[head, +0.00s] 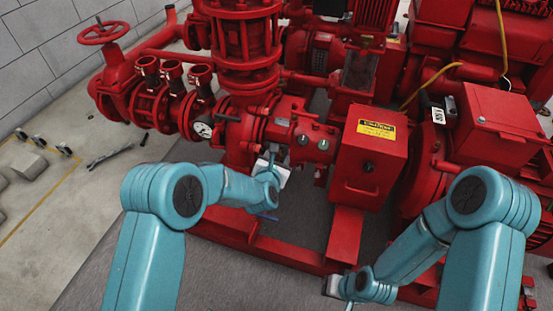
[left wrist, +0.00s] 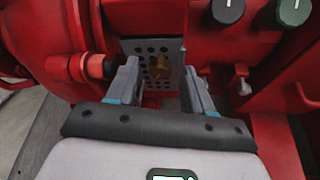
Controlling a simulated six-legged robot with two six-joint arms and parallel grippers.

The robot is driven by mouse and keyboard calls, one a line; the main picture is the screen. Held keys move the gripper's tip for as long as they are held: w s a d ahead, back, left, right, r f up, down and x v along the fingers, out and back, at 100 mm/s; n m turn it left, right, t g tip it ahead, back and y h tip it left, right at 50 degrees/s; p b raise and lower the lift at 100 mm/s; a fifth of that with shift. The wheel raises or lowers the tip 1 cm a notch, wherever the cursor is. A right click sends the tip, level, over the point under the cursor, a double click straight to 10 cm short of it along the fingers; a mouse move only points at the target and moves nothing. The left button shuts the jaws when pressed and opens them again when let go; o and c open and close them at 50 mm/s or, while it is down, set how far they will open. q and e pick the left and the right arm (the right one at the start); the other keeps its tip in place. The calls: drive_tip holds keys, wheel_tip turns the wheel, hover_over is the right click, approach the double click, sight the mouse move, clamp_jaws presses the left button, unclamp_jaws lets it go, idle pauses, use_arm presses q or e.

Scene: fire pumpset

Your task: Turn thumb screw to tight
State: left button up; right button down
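In the left wrist view a small brass thumb screw (left wrist: 158,66) sits in front of a grey perforated plate (left wrist: 150,48) on the red pump body. My left gripper (left wrist: 161,72) is open, its two fingers apart on either side of the screw in the picture. There is a visible gap between each finger and the screw. I cannot tell how deep the fingertips reach. In the head view the left gripper (head: 277,150) is at the pump's front, below the red housing, and the screw is not distinguishable. My right gripper (head: 338,287) is low at the front; its fingers are unclear.
Two dark knobs (left wrist: 227,10) are at the upper right in the left wrist view. A red pipe fitting (left wrist: 92,67) lies close to the left finger. In the head view a red control box (head: 368,165) stands right of the left gripper, and a red base rail (head: 270,247) runs below.

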use_arm(q)
clamp_jaws()
